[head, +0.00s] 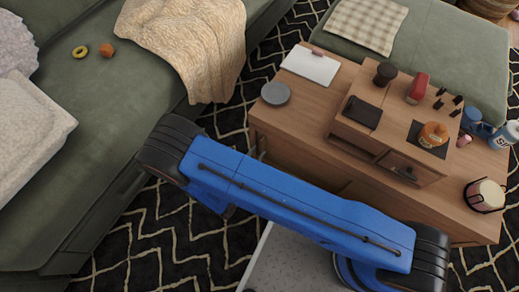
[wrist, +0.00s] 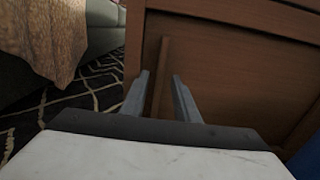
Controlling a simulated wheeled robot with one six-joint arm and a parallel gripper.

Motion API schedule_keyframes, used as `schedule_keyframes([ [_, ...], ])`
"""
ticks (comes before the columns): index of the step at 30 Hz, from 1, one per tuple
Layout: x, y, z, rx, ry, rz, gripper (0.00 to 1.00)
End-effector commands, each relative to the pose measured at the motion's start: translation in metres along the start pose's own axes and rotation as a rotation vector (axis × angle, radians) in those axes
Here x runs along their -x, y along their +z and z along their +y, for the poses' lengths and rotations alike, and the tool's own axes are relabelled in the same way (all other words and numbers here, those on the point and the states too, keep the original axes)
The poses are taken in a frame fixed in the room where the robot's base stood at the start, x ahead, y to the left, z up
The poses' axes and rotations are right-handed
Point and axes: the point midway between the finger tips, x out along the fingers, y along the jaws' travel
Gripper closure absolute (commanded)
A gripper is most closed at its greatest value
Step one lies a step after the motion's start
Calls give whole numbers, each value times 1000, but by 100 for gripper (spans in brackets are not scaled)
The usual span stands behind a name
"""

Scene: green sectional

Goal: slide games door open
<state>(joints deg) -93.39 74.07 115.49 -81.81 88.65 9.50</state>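In the wrist view, a brown wooden door panel (wrist: 225,75) fills the middle and right. A raised vertical wooden strip (wrist: 161,75), which looks like its handle, stands near the panel's left edge. My gripper (wrist: 160,97) is open, one finger on each side of the strip's lower part; I cannot tell whether either finger touches it. In the head view, the low wooden cabinet (head: 262,125) stands right of centre. My blue arm crosses in front and hides much of its front face. My gripper is not clearly visible there, and no label shows which door is the games door.
A green sofa (head: 90,110) with a draped tan blanket (head: 190,40) lies left of the cabinet. A small wooden box unit (head: 345,128), a grey plate (head: 276,93) and a candle (head: 485,195) stand on the cabinet. Patterned rug (head: 150,240) covers the floor between.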

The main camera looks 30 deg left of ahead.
Motion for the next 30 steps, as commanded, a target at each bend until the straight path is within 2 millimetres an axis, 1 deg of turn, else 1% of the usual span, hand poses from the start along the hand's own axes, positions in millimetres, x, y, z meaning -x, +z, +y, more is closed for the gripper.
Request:
schedule_keyframes([
  [1,-7,0,0,1,-2,0,72],
  [6,-22,0,0,1,-1,0,72],
  [10,-26,0,0,1,1,0,72],
  [18,-27,0,0,1,1,0,72],
  [19,-27,0,0,1,1,0,77],
  [20,-27,0,0,1,1,0,84],
  [21,-27,0,0,1,0,0,93],
  [22,-27,0,0,1,0,0,100],
  [30,-27,0,-1,1,0,0,100],
])
